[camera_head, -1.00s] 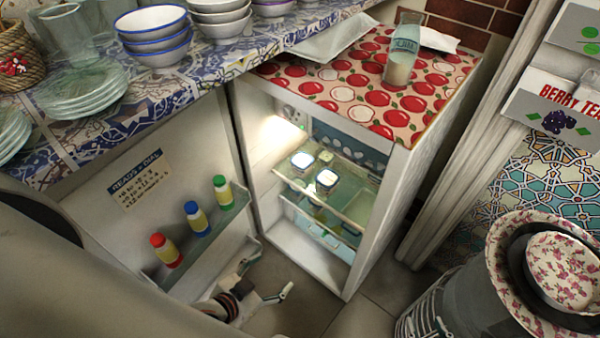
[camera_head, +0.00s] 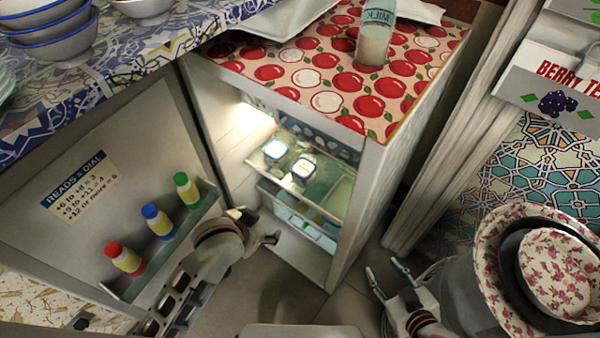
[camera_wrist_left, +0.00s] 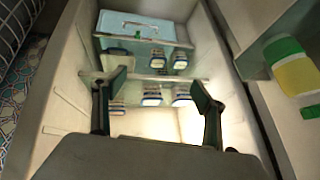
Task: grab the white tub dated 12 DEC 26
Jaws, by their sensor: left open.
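Two white tubs with blue-rimmed lids stand on the upper shelf of the open fridge in the head view, a rear-left tub (camera_head: 275,150) and a front-right tub (camera_head: 303,169). The left wrist view shows several such tubs (camera_wrist_left: 152,97) in two rows. No date is readable, so I cannot tell which tub is dated 12 DEC 26. My left gripper (camera_head: 258,226) is open and empty between the fridge door and the fridge opening, apart from the tubs. Its fingers (camera_wrist_left: 158,108) are spread in the wrist view. My right gripper (camera_head: 387,274) is open and empty right of the fridge.
The fridge door (camera_head: 130,130) stands open at left, with red-, blue- and green-capped bottles (camera_head: 157,222) on its shelf. A pale blue bin (camera_head: 305,230) sits low inside. A milk bottle (camera_head: 375,38) stands on top. A flowered pot (camera_head: 495,240) is at right.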

